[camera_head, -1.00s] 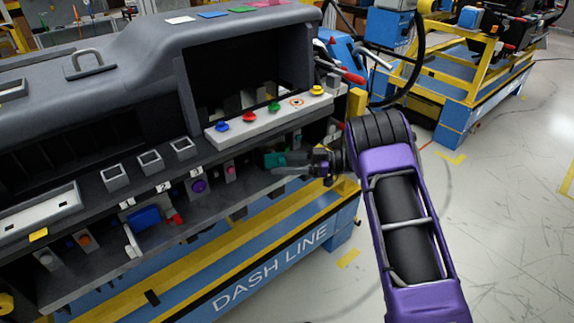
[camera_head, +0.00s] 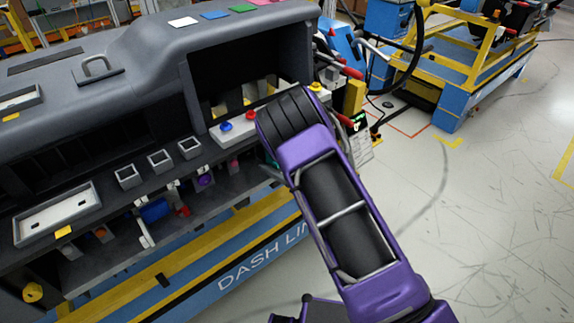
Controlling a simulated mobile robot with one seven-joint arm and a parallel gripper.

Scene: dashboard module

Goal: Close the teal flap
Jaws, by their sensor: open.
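A small sliver of teal (camera_head: 268,157), which looks like part of the teal flap, shows just left of my purple arm, below the button strip on the front of the dashboard module (camera_head: 110,60). The rest of the flap is hidden behind my arm, so I cannot tell how far open it stands. My gripper is hidden behind my arm's black and purple links. I cannot see whether it touches the flap.
A button strip (camera_head: 228,131) with coloured buttons lies above the lower shelf, partly covered by my arm. Three square sockets (camera_head: 160,160) and a white tray (camera_head: 58,213) sit to the left. A yellow-framed cart (camera_head: 455,60) stands behind right. Floor at right is clear.

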